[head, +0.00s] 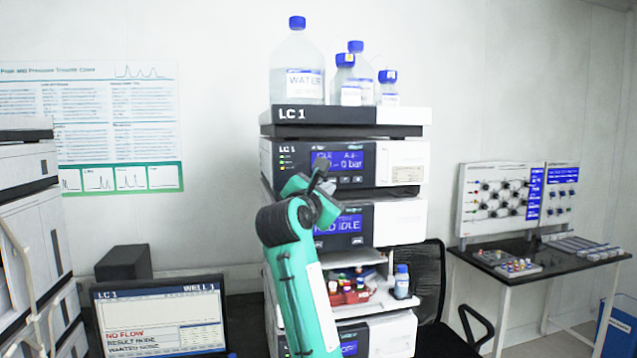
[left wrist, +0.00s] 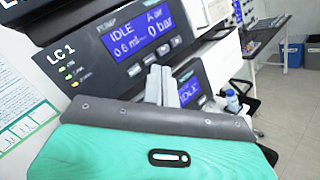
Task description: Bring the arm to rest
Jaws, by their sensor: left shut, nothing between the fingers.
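My left arm comes up from the bottom in the head view, its green forearm raised in front of the LC 1 column stack (head: 400,218). My left gripper (head: 322,168) is in front of the pump module (head: 290,165), whose display reads IDLE and 0 bar. In the left wrist view the two pale fingers (left wrist: 162,84) are together, with nothing between them, before the pump's front panel (left wrist: 85,70). I cannot tell the exact gap to the panel. My right gripper is not in view.
Bottles with blue caps (head: 299,65) stand on top of the stack. An open shelf lower down holds red items (head: 348,292) and a small bottle (head: 402,281). A monitor (head: 160,316) reads NO FLOW. A black chair (head: 440,300) and side table (head: 540,258) stand right.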

